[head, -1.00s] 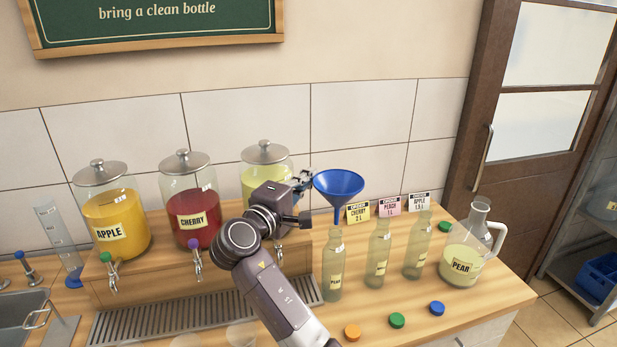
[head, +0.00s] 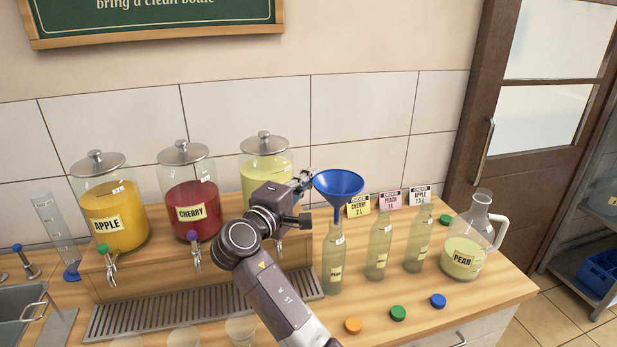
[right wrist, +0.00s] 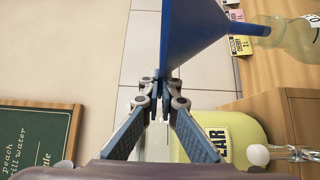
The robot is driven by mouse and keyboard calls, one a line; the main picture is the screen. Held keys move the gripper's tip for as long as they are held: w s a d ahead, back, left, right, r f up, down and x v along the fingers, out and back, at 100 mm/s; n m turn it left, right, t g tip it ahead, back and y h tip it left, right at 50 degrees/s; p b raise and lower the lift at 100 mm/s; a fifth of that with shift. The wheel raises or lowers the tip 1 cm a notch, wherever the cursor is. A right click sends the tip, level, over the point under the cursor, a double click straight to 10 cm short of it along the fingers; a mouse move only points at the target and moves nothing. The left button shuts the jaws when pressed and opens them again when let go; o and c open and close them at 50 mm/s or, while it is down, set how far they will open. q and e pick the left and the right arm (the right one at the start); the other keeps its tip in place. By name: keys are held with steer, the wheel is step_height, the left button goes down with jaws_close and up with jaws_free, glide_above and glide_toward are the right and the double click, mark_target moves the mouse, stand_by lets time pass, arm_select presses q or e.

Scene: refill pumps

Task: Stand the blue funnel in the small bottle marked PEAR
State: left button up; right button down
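The blue funnel (head: 338,184) is upright above the leftmost small bottle (head: 333,262), whose label appears to read PEAR. The funnel's spout meets the bottle's mouth; I cannot tell how far inside it is. My right gripper (head: 305,182) is shut on the left side of the funnel's rim. In the right wrist view the fingertips (right wrist: 160,88) pinch the funnel's edge (right wrist: 190,35), and the spout points toward the bottle's neck (right wrist: 285,35). My left gripper is not in view.
Two more small bottles (head: 378,250) and a PEAR jug (head: 465,255) stand to the right. Behind are price cards (head: 390,200). Caps (head: 398,313) lie in front. Dispensers (head: 192,205) stand left on a wooden riser.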

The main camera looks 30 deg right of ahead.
steer(key=shift+f+b, duration=0.95)
steer(key=shift+f, duration=0.45)
steer(key=c, duration=2.6)
jaws_free()
steer(key=shift+c, duration=0.2)
steer(key=o, duration=0.6)
steer(key=shift+c, duration=0.2)
steer(key=shift+a, duration=0.1)
